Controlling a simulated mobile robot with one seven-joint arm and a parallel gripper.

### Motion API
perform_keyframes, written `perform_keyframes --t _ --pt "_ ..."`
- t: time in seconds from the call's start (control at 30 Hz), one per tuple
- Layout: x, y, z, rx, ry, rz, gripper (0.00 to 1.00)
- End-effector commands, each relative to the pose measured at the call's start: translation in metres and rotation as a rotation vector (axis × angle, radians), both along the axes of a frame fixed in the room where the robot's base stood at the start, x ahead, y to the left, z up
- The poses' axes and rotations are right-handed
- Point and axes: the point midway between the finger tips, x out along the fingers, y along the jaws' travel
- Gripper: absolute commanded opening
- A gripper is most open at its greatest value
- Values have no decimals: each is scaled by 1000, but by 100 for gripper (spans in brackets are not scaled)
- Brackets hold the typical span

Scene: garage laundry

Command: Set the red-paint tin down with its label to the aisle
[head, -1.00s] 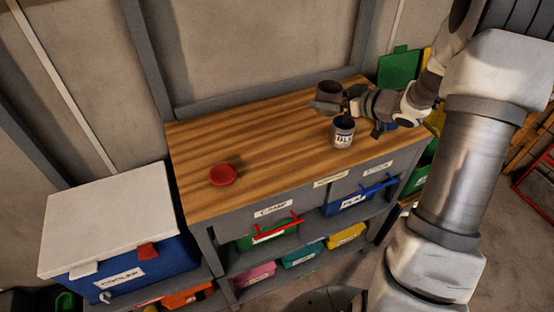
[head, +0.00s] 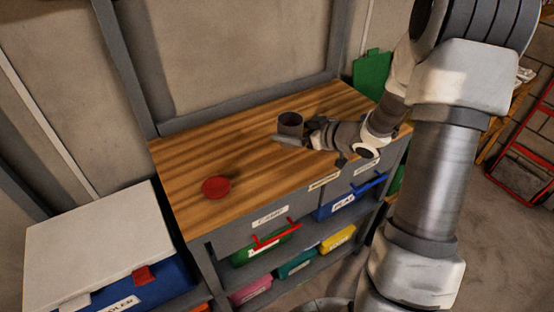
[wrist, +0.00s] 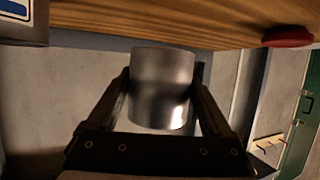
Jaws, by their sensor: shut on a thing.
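My gripper (head: 297,134) is shut on a plain grey metal tin (head: 290,121), over the middle of the wooden bench top (head: 250,150). In the wrist view the tin (wrist: 161,85) stands between the two fingers, with bare metal facing the camera. No label or red paint shows on it, so I cannot tell which way a label faces. The tin looks upright with its dark open top up. I cannot tell whether its base touches the bench. A second tin (wrist: 20,25) with a blue and white label shows in part at the wrist view's corner.
A round red object (head: 216,187) lies on the bench's left part, with bare wood between it and the held tin. A white-lidded cooler (head: 95,245) stands left of the bench. Labelled bins sit on shelves below. A wall is behind the bench.

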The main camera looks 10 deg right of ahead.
Motion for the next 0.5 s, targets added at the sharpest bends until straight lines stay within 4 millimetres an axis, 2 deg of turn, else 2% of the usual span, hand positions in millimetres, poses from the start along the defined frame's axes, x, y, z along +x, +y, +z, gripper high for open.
perform_keyframes --t 0.03,0.2,0.37,0.5 --pt "-5 12 -9 4 1 4 19" --pt "-15 33 -22 1 0 2 19" --pt "-17 38 -28 0 -1 0 19" --pt "-17 39 -47 1 2 1 19"
